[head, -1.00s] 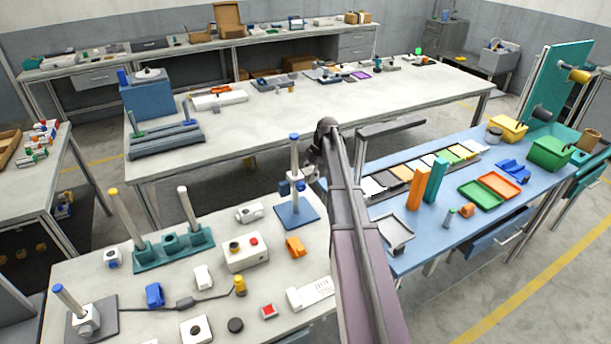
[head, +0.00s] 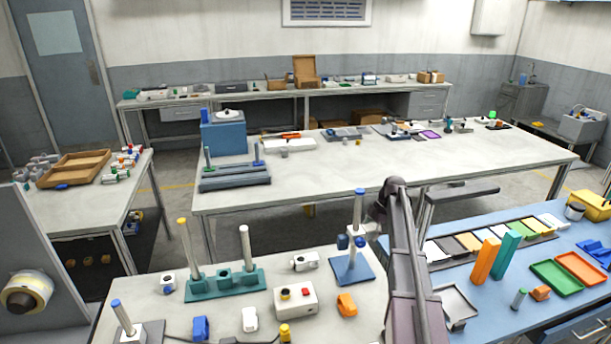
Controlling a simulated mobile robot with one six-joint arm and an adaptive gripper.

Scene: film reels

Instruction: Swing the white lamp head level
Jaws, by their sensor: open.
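I cannot make out for sure which thing is the white lamp head. On the near table, a stand with a blue square base (head: 352,269) carries an upright post with a blue cap (head: 360,191). Dark blue knobs (head: 343,242) show on the post, and my arm is close to its right side. A white rounded part (head: 305,261) lies on the table left of this stand. My arm rises from the bottom, right of the stand. Its bend stands near the post's top, and the jaws cannot be seen behind it.
The near table also holds a green rack (head: 224,286) with posts, a white button box (head: 295,298) and an orange block (head: 346,305). The blue bench (head: 460,292) at right holds trays and upright orange and teal blocks. A long table (head: 330,185) stands beyond.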

